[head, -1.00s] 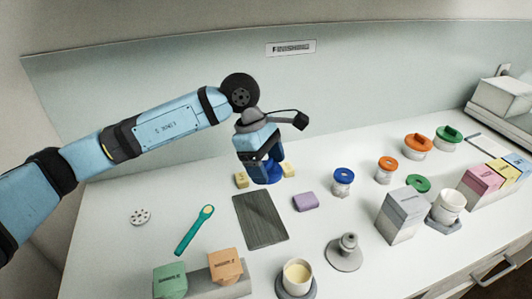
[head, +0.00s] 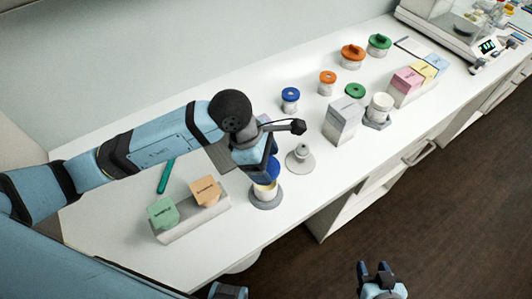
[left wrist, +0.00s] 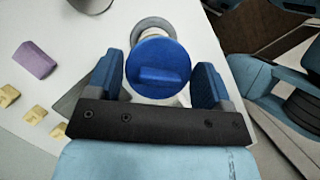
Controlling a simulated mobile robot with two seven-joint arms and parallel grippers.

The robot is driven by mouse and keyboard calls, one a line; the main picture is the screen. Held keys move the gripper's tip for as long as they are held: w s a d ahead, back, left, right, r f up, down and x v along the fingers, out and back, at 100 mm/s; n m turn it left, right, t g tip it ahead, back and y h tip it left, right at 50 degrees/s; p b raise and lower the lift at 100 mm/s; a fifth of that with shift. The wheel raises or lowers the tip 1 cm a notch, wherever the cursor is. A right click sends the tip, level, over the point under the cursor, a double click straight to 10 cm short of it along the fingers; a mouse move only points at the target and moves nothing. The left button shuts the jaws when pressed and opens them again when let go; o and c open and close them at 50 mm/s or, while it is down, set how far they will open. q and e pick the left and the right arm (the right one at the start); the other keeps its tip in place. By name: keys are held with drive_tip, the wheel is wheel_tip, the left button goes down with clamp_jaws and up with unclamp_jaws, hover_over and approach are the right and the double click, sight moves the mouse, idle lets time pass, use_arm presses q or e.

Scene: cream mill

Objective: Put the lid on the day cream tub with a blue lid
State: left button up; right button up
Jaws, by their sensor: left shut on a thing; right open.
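My left gripper (head: 265,165) is shut on a blue lid (head: 268,171), held just above a white tub with pale cream (head: 263,189) near the table's front edge. The tub stands on a round grey base (head: 266,204). In the left wrist view the lid (left wrist: 158,75) sits between the two fingers and hides most of the tub; the grey base (left wrist: 153,24) shows beyond it. I cannot tell whether lid and tub touch. My right gripper (head: 375,270) is open and empty, out past the table's front edge.
A grey stemmed tool (head: 300,158) stands right of the tub. Green (head: 163,213) and orange (head: 206,191) boxes stand left of it. A smaller blue-lidded jar (head: 290,99), a grey box (head: 343,119) and a white cup (head: 379,107) stand further right.

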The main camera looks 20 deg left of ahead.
use_arm(q)
drive_tip(key=shift+f+b, duration=0.6)
drive_tip(key=shift+f, duration=0.8)
wheel_tip(320, 180, down, 2)
drive_tip(key=shift+f+b, duration=0.15)
drive_tip(key=shift+b, duration=0.8)
drive_tip(key=shift+b, duration=0.55)
drive_tip(key=shift+f+b, duration=0.65)
drive_tip(key=shift+b, duration=0.6)
idle(0.7)
idle(0.4)
drive_tip(key=o, duration=1)
drive_tip(key=shift+c, duration=0.2)
drive_tip(key=shift+r, duration=0.15)
drive_tip(key=shift+r+p, duration=1.6)
drive_tip(key=shift+r, duration=1.75)
